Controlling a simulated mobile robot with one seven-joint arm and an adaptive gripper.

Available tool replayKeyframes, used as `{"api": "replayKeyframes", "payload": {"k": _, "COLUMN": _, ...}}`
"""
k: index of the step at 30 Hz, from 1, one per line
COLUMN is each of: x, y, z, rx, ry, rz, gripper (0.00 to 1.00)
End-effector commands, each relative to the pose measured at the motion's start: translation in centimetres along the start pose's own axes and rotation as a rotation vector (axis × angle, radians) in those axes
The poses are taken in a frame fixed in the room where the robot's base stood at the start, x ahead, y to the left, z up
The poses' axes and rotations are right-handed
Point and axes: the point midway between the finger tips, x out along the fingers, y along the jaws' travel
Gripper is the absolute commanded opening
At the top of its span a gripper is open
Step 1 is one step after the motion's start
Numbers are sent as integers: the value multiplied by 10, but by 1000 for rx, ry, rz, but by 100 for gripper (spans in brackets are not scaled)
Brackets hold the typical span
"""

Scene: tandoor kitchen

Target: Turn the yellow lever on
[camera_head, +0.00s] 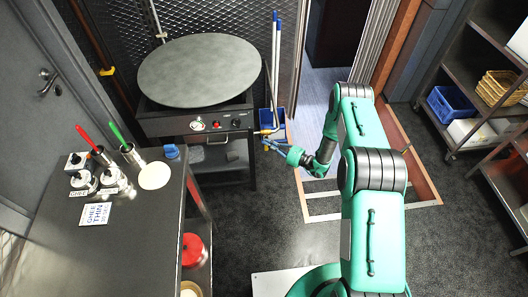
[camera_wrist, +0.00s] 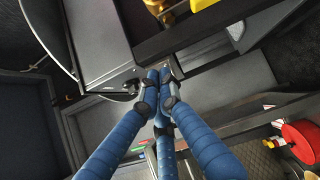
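A small yellow piece (camera_head: 266,131), possibly the lever, shows beside the griddle stand's right side in the head view. In the wrist view a bright yellow piece (camera_wrist: 203,4) is cut by the top edge, next to a brass fitting (camera_wrist: 158,8). Another yellow handle-like piece (camera_head: 107,71) sits on the wall pipe at the left. I cannot tell for sure which is the lever. My gripper (camera_head: 268,143) is just below the small yellow piece in the head view. Its blue fingers (camera_wrist: 160,78) come together at the tips, with nothing seen between them.
The griddle stand (camera_head: 190,124) carries a large round plate (camera_head: 200,70). A blue bucket (camera_head: 281,116) with mop poles (camera_head: 275,65) stands close to my gripper. The counter (camera_head: 120,245) is at left; a red pot (camera_head: 192,249) sits under it. Shelves (camera_head: 460,75) stand at right.

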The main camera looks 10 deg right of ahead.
Motion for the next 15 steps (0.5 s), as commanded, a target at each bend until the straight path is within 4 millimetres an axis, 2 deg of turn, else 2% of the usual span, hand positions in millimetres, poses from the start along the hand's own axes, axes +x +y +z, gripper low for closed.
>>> {"api": "replayKeyframes", "payload": {"k": 1, "x": -6, "y": -16, "z": -5, "rx": 32, "ry": -24, "rz": -6, "gripper": 0}}
{"api": "replayKeyframes", "payload": {"k": 6, "x": -22, "y": -59, "z": -13, "rx": 127, "ry": -105, "rz": -18, "gripper": 0}}
{"api": "replayKeyframes", "payload": {"k": 12, "x": -40, "y": -99, "z": -23, "rx": 213, "ry": -185, "rz": -27, "gripper": 0}}
{"api": "replayKeyframes", "payload": {"k": 15, "x": -46, "y": -112, "z": -28, "rx": 241, "ry": -211, "rz": -31, "gripper": 0}}
